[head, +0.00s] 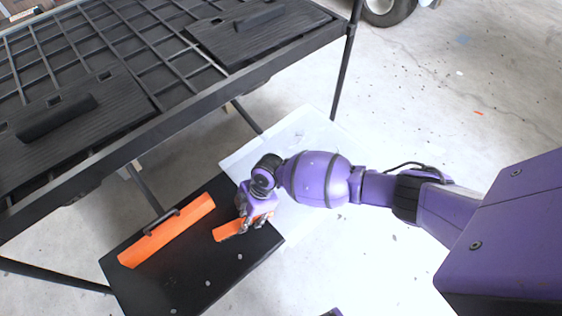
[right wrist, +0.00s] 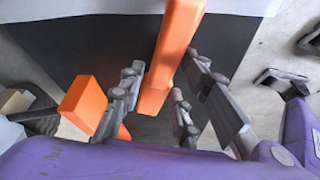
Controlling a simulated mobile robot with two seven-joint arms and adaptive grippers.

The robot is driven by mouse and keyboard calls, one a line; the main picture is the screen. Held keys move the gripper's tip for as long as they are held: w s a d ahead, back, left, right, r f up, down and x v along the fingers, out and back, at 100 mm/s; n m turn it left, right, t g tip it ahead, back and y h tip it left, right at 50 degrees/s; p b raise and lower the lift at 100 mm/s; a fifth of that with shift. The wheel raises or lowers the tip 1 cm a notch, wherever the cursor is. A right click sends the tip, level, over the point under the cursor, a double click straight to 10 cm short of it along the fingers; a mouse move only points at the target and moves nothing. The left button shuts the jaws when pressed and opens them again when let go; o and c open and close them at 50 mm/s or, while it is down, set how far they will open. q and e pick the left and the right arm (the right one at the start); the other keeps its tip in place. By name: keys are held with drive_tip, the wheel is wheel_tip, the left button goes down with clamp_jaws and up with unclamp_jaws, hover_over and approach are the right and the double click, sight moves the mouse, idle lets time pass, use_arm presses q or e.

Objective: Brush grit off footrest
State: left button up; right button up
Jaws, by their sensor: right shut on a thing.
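The black footrest (head: 185,285) lies low at the lower left in the head view, with a few small pale grit bits (head: 207,283) on it. My right gripper (head: 256,222) is over its right part, shut on an orange brush (head: 228,231). In the right wrist view the orange brush (right wrist: 165,60) passes between the fingers of my right gripper (right wrist: 160,105). Its underside is hidden, so I cannot tell whether it touches the footrest. My left gripper is not in view.
A long orange bar (head: 165,233) with a dark handle lies on the footrest's left part. A black gridded rack (head: 150,60) on thin legs stands above and behind. A white sheet (head: 305,130) lies beside the footrest. Open floor with scattered specks stretches right.

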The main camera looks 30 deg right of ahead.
drive_tip(key=r+p, duration=0.1)
drive_tip(key=r, duration=0.1)
drive_tip(key=r+p, duration=0.1)
drive_tip(key=r, duration=0.1)
drive_tip(key=r+p, duration=0.1)
drive_tip(key=r, duration=0.1)
drive_tip(key=shift+w+a+p, duration=0.1)
drive_tip(key=shift+w+p, duration=0.15)
drive_tip(key=shift+p, duration=0.15)
wheel_tip(320, 180, up, 2)
drive_tip(key=shift+r+p, duration=0.2)
drive_tip(key=shift+p, duration=0.75)
drive_tip(key=shift+r+p, duration=0.3)
drive_tip(key=shift+r, duration=0.1)
drive_tip(key=shift+s, duration=0.15)
